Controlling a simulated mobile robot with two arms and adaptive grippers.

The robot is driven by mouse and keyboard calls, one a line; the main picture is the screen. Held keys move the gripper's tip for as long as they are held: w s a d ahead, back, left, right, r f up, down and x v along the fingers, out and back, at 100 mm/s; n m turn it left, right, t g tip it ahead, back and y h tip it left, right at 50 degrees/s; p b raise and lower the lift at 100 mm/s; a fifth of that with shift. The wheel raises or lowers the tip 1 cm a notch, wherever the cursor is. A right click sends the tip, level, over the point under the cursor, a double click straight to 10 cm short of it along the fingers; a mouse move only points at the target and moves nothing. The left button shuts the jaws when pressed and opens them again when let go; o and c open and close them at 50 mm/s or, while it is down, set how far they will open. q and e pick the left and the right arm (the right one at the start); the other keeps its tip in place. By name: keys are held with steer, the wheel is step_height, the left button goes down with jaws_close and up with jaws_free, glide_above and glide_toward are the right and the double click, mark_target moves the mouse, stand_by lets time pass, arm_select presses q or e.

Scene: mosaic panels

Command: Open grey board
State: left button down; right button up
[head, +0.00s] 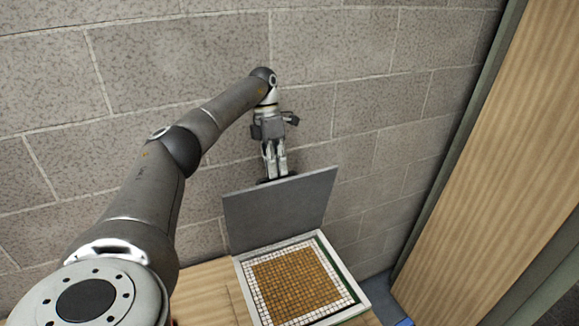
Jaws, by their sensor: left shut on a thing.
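The grey board (280,208) stands steeply raised at the far edge of a white-framed mosaic panel (244,272). The panel lies flat below it, with brown tiles in the middle and white tiles around them. My left gripper (275,176) points down at the board's top edge and is shut on the board. The fingertips are partly hidden behind that edge. My right gripper is not in the head view.
The panel lies on a wooden surface (203,290) in front of a grey block wall (325,65). A tall wooden panel (490,150) with a dark edge stands at the right. A small blue thing (405,322) shows at the bottom right.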

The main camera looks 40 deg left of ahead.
arm_select(q)
steer(key=shift+s+a+f, duration=0.1)
steer(key=shift+a+f, duration=0.3)
steer(key=shift+f, duration=0.4)
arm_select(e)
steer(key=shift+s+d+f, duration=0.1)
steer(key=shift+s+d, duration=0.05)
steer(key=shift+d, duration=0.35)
arm_select(q)
steer(key=c, duration=1.9)
jaws_free()
steer(key=shift+o, duration=1.3)
steer(key=shift+w+a+f, duration=0.15)
steer(key=shift+w+f, duration=0.05)
steer(key=shift+o, duration=0.8)
steer(key=shift+w+a+f, duration=0.2)
steer(key=shift+w+a, duration=0.15)
steer(key=v, duration=0.7)
steer(key=shift+r, duration=0.45)
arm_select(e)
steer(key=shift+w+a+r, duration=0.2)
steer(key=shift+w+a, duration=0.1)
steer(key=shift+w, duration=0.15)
